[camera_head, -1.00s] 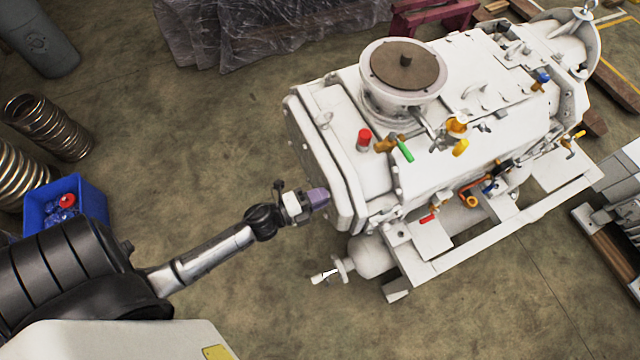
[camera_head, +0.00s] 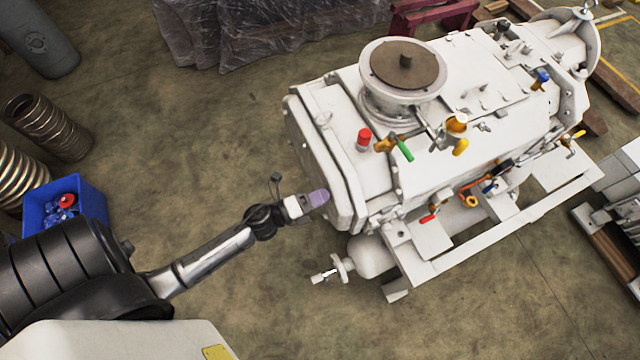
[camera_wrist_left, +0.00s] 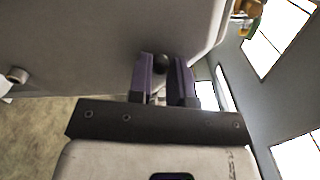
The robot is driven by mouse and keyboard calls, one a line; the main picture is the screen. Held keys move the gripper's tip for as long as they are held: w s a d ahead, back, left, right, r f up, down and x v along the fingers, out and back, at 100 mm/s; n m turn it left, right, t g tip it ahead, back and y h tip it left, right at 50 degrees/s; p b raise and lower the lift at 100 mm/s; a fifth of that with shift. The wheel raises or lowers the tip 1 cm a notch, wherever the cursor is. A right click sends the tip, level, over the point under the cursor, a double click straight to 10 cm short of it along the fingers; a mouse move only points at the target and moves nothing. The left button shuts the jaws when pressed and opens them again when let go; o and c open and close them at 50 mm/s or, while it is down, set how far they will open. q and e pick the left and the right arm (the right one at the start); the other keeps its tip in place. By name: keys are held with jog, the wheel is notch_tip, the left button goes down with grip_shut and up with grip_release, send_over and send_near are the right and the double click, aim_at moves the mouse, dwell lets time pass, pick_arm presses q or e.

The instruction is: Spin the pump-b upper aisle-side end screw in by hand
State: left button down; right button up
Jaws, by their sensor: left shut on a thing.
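The white pump (camera_head: 445,130) stands on its frame, with its flat end face towards my left arm. In the left wrist view the left gripper (camera_wrist_left: 161,72) is shut on a dark round screw head (camera_wrist_left: 159,64), with the pale end face (camera_wrist_left: 90,45) just beyond. The screw's shank is hidden, so I cannot tell how deep it sits. My right gripper is not in view.
A blue bin (camera_head: 88,198) with blue and red items stands at the left near metal coils (camera_head: 45,125). A small pipe fitting (camera_head: 340,268) sticks out below the pump's end. Plastic-wrapped goods (camera_head: 255,30) lie behind. The floor between is clear.

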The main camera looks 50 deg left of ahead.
pick_arm(q)
jog(key=shift+r, duration=0.1)
jog(key=c, duration=1)
grip_release()
jog(key=shift+c, duration=0.2)
jog(key=v, duration=1.4)
jog(key=shift+d, duration=0.1)
